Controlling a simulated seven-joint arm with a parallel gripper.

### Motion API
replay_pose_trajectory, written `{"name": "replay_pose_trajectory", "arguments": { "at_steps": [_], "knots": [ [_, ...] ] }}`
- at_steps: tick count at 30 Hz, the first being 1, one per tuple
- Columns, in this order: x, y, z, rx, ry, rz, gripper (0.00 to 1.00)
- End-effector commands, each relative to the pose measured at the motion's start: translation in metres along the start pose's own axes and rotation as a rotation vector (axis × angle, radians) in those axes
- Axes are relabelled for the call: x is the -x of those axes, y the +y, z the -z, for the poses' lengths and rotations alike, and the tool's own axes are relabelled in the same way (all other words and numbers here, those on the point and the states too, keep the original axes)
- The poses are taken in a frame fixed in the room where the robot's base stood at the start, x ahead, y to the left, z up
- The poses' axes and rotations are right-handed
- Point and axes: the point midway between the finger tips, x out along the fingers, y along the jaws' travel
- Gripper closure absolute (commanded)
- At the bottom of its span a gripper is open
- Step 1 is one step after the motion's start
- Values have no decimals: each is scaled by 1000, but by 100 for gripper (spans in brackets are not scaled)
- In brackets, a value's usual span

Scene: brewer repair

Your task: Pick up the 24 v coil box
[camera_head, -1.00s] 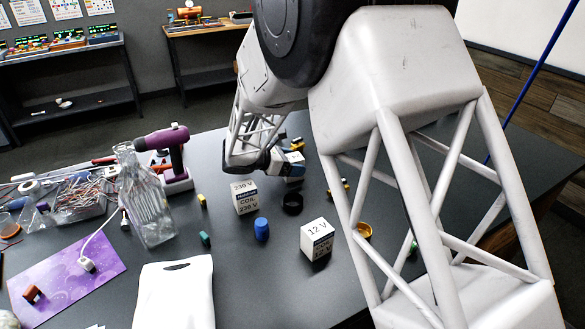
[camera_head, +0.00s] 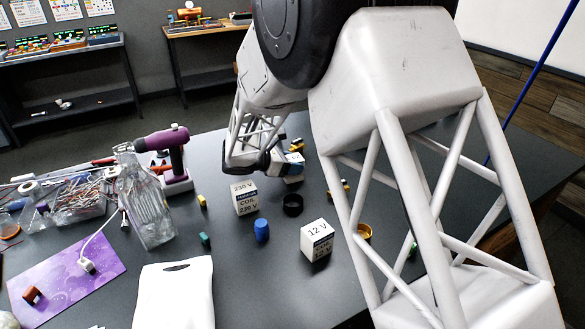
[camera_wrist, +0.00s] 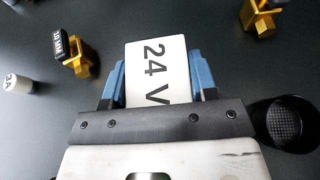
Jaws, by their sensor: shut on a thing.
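The 24 V coil box (camera_wrist: 157,68) is white with dark "24 V" lettering. In the wrist view it sits between the two blue fingers of my gripper (camera_wrist: 157,85), which touch its sides. In the head view the box (camera_head: 294,172) shows only in part behind my gripper (camera_head: 278,166). My gripper is shut on the box. I cannot tell whether the box touches the table.
A 230 V coil box (camera_head: 246,198) and a 12 V box (camera_head: 317,240) stand nearby. A black cup (camera_head: 292,205) and a blue cylinder (camera_head: 261,229) stand between them. A glass bottle (camera_head: 148,200) and a purple drill (camera_head: 172,155) are to the left.

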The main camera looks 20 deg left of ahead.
Motion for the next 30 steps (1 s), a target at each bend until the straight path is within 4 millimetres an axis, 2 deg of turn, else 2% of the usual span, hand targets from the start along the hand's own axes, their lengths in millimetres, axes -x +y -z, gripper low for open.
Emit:
{"name": "replay_pose_trajectory", "arguments": {
  "at_steps": [10, 18, 30],
  "knots": [
    [3, 0, -8, -1, 0, -1, 76],
    [14, 0, -36, -3, 0, -1, 76],
    [25, -59, -35, 0, 0, -1, 76]
  ]
}}
